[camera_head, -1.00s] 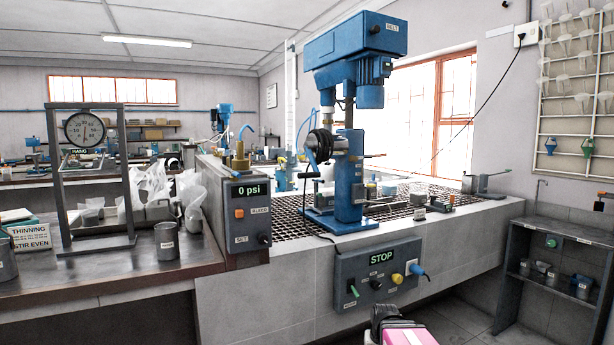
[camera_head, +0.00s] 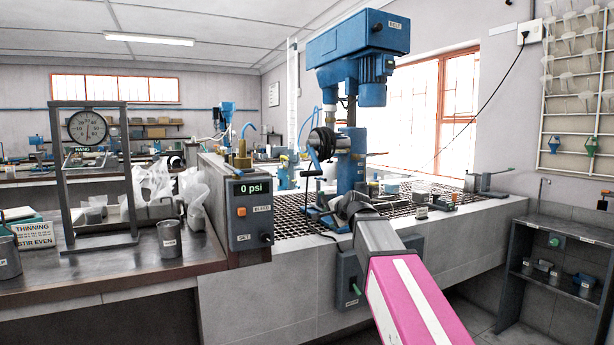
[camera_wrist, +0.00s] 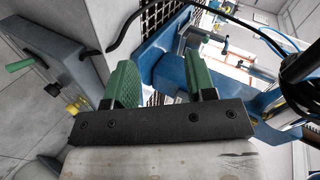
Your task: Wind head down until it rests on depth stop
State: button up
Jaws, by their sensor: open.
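The blue flotation machine stands on the grated bench. Its head (camera_head: 358,48), with belt cover and motor, is high on the blue column (camera_head: 351,165). A dark round winding mechanism with a crank handle (camera_head: 311,173) is on the column's left side. I cannot pick out the depth stop. My gripper (camera_wrist: 160,65) is open, with green-padded fingers apart and nothing seen between them. In the head view it is at the machine's foot, below the crank, mostly hidden by my wrist. The wrist view shows blue machine parts (camera_wrist: 170,75) just beyond the fingers.
The grey control box (camera_head: 350,280) on the bench front is partly behind my arm; it also shows in the wrist view (camera_wrist: 50,60). A pressure box (camera_head: 250,212) reading 0 psi stands left of the machine. A black cable (camera_wrist: 200,8) crosses the wrist view. Small items sit on the grating (camera_head: 425,190).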

aim_at(310, 173)
jog(key=a+r+m+t+y, duration=0.2)
jog(key=a+r+m+t, duration=0.15)
jog(key=r, duration=1.25)
jog(key=shift+n+g, duration=0.45)
jog(key=x, duration=1.1)
jog(key=shift+w+a+f, duration=0.1)
jog(key=shift+a, duration=0.15)
jog(key=shift+c, duration=0.4)
grip_shut()
